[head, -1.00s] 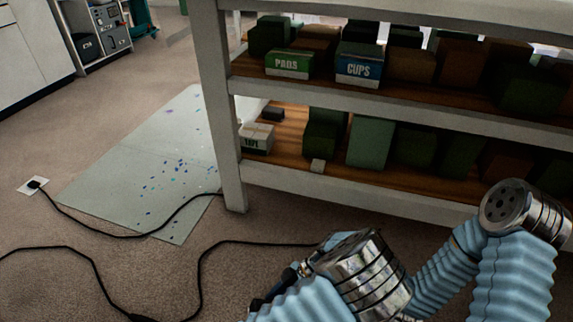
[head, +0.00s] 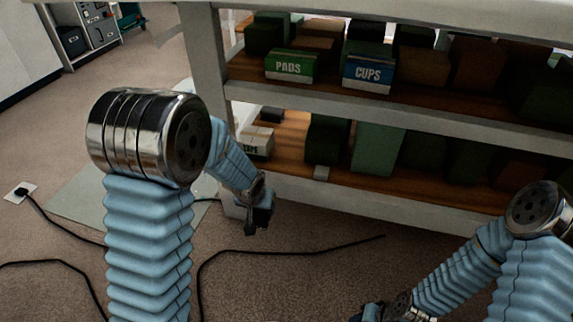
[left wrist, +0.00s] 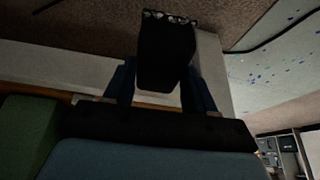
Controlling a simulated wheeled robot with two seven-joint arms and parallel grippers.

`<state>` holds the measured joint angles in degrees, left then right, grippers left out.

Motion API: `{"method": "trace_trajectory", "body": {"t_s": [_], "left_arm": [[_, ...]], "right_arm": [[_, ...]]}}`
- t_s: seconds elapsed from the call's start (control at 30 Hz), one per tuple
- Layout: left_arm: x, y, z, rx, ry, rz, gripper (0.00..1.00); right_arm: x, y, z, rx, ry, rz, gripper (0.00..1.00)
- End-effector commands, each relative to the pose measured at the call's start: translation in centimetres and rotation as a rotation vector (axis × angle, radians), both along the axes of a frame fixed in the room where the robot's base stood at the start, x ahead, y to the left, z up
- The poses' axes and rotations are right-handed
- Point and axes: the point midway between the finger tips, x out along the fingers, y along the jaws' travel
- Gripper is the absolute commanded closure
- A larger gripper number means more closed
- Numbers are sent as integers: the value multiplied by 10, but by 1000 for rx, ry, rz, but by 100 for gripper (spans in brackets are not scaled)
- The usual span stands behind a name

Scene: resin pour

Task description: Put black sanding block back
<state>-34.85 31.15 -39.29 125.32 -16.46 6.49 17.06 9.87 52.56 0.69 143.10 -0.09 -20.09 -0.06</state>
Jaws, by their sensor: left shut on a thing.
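My left gripper (head: 256,215) is in front of the shelf's left post, around the height of the lower shelf. It is shut on a black block (left wrist: 165,60), which shows between the two fingers in the left wrist view. In the head view the block is small and dark, hard to separate from the fingers. Another small dark block (head: 272,113) lies on the lower shelf behind the TAPE box (head: 257,143). My right gripper (head: 378,312) is low at the bottom edge of the head view, partly cut off; its jaws cannot be made out.
The shelf unit (head: 400,120) has a PADS box (head: 290,66) and a CUPS box (head: 368,72) above. A black cable (head: 290,249) runs over the carpet. A speckled mat (head: 85,205) lies left.

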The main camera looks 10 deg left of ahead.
Motion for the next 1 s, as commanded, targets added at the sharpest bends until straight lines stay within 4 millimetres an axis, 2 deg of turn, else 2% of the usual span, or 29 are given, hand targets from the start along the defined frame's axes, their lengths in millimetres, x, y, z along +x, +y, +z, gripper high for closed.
{"method": "trace_trajectory", "body": {"t_s": [0.33, 0.6, 0.8, 1.0], "left_arm": [[17, 3, 17, -16, 9, -62, 83], [81, -1, 15, -17, 10, -60, 83], [118, -3, 16, -17, 9, -60, 83], [144, -5, 17, -17, 9, -60, 83]], "right_arm": [[0, 0, -8, 0, -2, -2, 57], [1, 0, -15, 0, -2, -2, 57], [1, 0, -17, -1, -3, -2, 57], [1, 0, -19, -1, -4, -3, 57]]}}
